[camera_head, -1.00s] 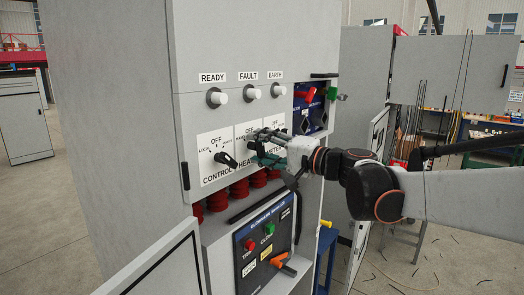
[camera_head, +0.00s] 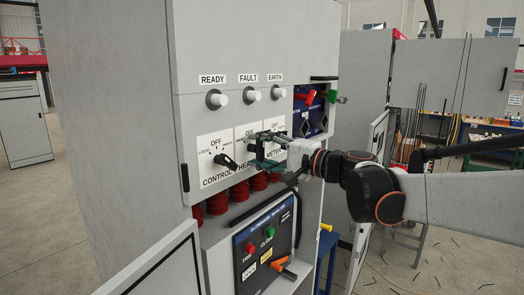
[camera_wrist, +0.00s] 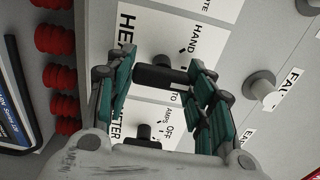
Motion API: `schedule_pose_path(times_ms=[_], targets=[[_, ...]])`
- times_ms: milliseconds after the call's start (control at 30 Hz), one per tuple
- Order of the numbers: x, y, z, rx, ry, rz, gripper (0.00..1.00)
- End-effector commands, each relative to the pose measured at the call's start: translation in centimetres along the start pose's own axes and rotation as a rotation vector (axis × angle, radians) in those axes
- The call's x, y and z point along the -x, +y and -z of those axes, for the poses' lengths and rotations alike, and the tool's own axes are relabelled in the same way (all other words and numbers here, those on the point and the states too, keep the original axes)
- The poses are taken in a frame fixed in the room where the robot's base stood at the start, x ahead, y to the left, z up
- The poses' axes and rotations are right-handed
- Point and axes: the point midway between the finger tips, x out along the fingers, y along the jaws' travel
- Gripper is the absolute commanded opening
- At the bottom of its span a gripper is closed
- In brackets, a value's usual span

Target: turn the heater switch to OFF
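The heater switch (camera_wrist: 158,75) is a dark knob on the white middle panel of the cabinet front. In the wrist view it lies between my fingertips, its handle reaching across the gap. In the head view my gripper (camera_head: 262,147) hides it and most of its panel. My gripper (camera_wrist: 160,72) is open, with one green-padded finger on each side of the knob. I cannot tell whether either finger touches it.
The control switch (camera_head: 225,161) is left of my gripper, and the meter switch (camera_wrist: 144,137) lies close beside it. Indicator lamps (camera_head: 250,95) stick out above, and red insulators (camera_head: 217,203) sit below. An open door (camera_head: 160,268) stands at lower left.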

Motion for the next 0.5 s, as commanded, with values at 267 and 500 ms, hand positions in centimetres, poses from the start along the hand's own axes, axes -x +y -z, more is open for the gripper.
schedule_pose_path(times_ms=[267,500], targets=[[0.00,-0.01,0.01,0.000,0.000,0.000,0.67],[0.84,-0.03,0.04,0.000,0.001,0.001,0.67]])
